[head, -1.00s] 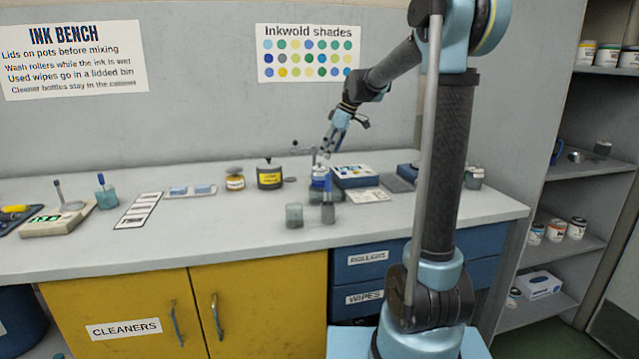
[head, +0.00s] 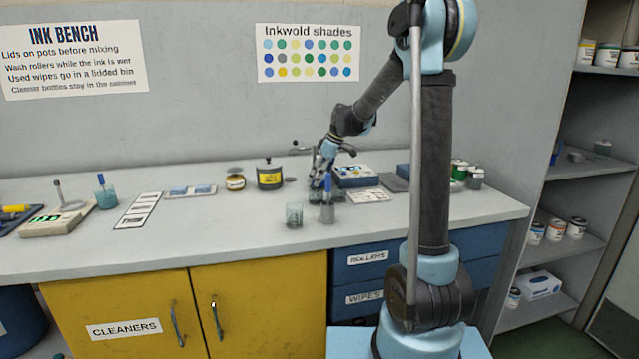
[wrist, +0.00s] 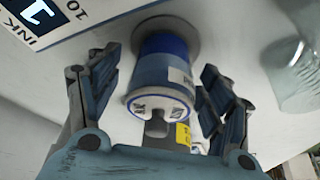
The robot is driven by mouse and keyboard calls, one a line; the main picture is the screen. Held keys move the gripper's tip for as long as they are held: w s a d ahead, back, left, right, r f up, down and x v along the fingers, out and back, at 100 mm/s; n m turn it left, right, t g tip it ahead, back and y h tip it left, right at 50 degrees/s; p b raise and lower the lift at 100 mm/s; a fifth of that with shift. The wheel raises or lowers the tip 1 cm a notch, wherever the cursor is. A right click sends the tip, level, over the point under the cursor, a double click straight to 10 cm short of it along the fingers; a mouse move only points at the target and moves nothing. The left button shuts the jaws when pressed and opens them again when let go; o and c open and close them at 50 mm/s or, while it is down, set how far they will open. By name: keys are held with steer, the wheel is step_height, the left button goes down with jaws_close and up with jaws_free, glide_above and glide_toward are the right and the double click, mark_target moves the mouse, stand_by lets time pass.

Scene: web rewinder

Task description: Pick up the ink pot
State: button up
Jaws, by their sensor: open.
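The ink pot (wrist: 163,72) is blue with a pale grey knobbed lid and a white label. In the wrist view it stands between the two spread fingers of my gripper (wrist: 158,68), with a visible gap on the left side. My gripper is open, with its fingers on either side of the pot. In the head view my gripper (head: 318,181) is low over the bench, and the pot is mostly hidden behind it.
A blue-white box (head: 354,178) is close on the right. A dark yellow-labelled pot (head: 269,177) stands left. The bench's front strip is clear.

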steer(key=shift+f, duration=0.1)
steer(key=c, duration=1.2)
steer(key=shift+c, duration=0.2)
